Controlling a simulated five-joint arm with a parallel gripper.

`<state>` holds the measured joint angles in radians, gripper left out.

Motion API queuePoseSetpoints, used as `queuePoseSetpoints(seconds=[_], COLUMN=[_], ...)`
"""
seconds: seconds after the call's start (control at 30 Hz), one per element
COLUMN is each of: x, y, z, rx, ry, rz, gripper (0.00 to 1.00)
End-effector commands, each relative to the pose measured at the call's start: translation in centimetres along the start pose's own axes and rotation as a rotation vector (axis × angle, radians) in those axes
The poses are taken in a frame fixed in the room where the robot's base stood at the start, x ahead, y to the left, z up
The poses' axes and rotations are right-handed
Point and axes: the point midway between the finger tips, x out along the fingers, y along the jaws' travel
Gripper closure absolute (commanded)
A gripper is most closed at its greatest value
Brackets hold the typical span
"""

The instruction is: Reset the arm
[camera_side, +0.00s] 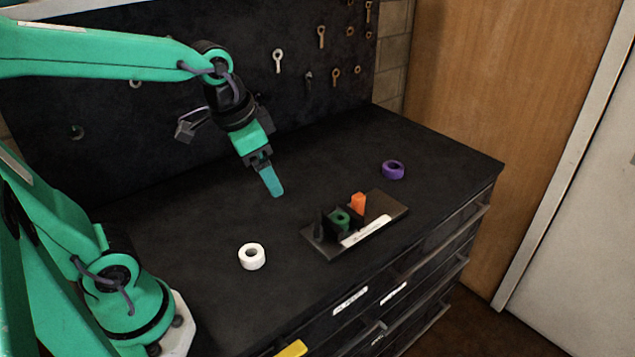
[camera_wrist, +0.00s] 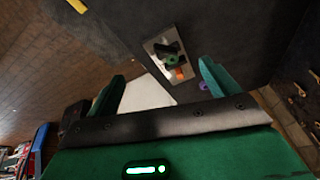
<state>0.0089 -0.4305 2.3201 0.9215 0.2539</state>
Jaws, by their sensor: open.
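My gripper (camera_side: 271,181) is raised above the dark bench top, left of and behind the small fixture. In the wrist view my gripper (camera_wrist: 162,82) shows two teal fingers spread apart, with nothing between them touching either finger. The fixture is a dark base plate (camera_side: 390,212) with a white label strip on its front. On it stand a green ring (camera_side: 340,220), an orange block (camera_side: 358,202) and dark upright parts. The fixture base also shows in the wrist view (camera_wrist: 152,45), apart from the fingers.
A white tape roll (camera_side: 252,256) lies on the bench (camera_side: 215,210) front left of the fixture. A purple roll (camera_side: 393,169) lies behind it to the right. Tools hang on the dark back panel (camera_side: 190,130). Drawers are below the bench's front edge. A yellow item (camera_side: 292,349) is at the bottom.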

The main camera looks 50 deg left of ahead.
Motion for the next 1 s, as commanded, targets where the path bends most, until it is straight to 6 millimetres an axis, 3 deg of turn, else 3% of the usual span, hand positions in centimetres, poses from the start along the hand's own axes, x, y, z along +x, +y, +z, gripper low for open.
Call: queuePoseSetpoints(seconds=[0.4, 1.0], x=[-2.4, -2.5], y=[0.9, 1.1], z=[4.4, 5.1], rx=[-0.222, -0.263], ry=[0.138, 0.16], rz=[-0.023, -0.024], gripper=[0.13, 0.13])
